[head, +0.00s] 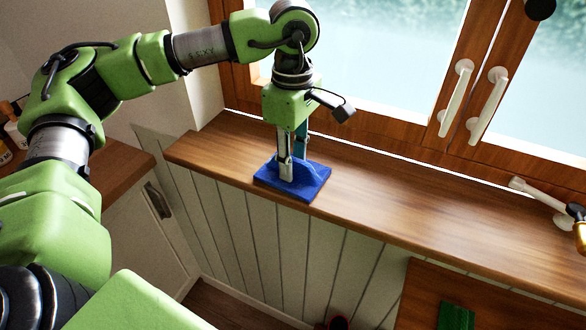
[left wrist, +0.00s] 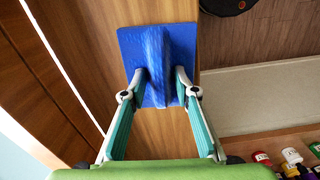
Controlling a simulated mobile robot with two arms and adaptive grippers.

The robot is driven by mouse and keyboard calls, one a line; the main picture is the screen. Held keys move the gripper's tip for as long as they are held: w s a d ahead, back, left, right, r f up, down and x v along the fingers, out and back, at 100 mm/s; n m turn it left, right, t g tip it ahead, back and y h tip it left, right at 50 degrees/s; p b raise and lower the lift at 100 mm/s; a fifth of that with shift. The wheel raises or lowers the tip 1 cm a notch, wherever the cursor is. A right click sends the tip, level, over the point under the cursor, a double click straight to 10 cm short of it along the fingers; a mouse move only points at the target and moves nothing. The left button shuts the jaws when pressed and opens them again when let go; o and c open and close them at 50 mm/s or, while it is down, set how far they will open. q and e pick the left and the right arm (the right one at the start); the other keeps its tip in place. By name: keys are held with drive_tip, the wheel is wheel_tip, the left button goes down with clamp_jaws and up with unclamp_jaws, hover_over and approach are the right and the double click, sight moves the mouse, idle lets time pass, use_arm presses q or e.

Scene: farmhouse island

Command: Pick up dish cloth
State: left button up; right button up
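The blue dish cloth (head: 312,186) lies on the wooden window sill close to its front edge, with a raised fold along its middle. It also shows in the left wrist view (left wrist: 136,48). My left gripper (head: 292,172) points down at the cloth. The flat part of the cloth still rests on the sill. My right gripper is not in view.
The wooden sill (head: 400,209) is clear to the right of the cloth. A wooden surface with a green item (head: 456,317) is at the lower right. Several small bottles (left wrist: 291,156) show in the left wrist view.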

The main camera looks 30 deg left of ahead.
use_arm(q)
clamp_jaws()
drive_tip(key=shift+r, duration=0.15)
drive_tip(key=shift+r, duration=0.65)
drive_tip(key=s+d+r+b, duration=0.4)
drive_tip(key=s+d+r, duration=0.4)
drive_tip(key=d+r, duration=0.3)
drive_tip(key=shift+d+r, duration=0.2)
drive_tip(key=shift+c, duration=2.2)
unclamp_jaws()
drive_tip(key=shift+s, duration=0.1)
clamp_jaws()
